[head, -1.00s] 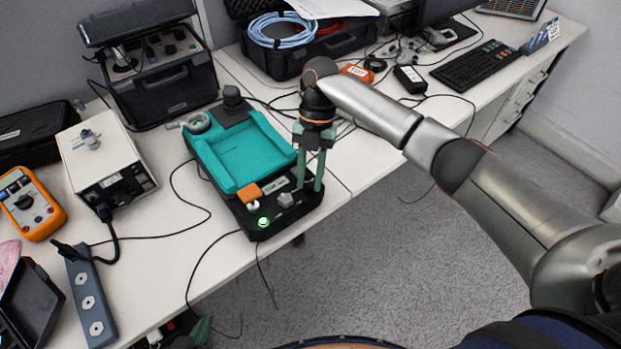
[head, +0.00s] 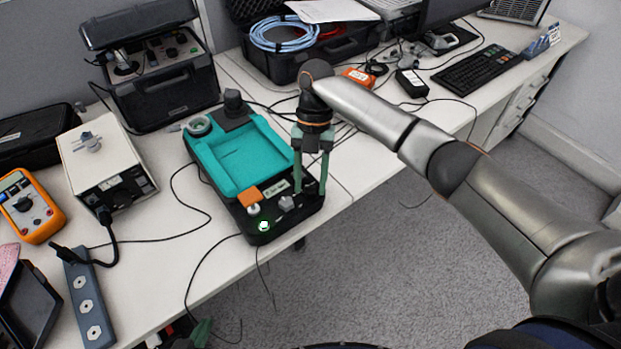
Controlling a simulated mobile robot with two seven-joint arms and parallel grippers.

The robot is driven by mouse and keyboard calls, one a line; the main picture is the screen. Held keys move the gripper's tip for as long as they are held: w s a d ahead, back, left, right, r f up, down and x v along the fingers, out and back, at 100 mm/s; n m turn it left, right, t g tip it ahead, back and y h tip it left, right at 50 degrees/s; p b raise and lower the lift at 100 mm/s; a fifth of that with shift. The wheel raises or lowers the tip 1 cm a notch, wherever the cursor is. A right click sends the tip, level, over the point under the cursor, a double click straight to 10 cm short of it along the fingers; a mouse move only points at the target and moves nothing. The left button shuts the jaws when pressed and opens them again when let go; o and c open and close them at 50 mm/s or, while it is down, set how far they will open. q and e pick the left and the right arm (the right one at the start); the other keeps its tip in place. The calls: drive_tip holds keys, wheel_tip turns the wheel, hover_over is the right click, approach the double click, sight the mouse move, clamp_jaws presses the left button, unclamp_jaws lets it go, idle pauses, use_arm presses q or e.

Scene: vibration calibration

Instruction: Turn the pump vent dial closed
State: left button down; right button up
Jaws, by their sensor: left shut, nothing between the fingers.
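No dial is clearly labelled as the pump vent dial. A white box (head: 107,168) at the left has a grey knob (head: 91,142) on top. A teal-topped black device (head: 236,160) at the table's front edge carries a small grey knob (head: 286,203), a white knob (head: 254,209) and a lit button (head: 264,226). My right gripper (head: 310,188) points down over this device's right side, fingers apart and empty, just right of the grey knob; I cannot tell if the tips touch the device. My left gripper (head: 199,332) shows only as a dark green piece at the bottom edge, shut.
A black instrument case (head: 165,90) stands behind. An orange multimeter (head: 30,205) and a power strip (head: 88,300) lie at the left. Loose cables cross the table around the teal-topped device. A keyboard (head: 482,67) is at the back right.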

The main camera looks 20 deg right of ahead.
drive_tip(key=shift+o, duration=0.8)
drive_tip(key=shift+w+d+r, duration=0.1)
drive_tip(key=shift+r, duration=0.15)
drive_tip(key=p+v, duration=0.1)
drive_tip(key=v, duration=1.1)
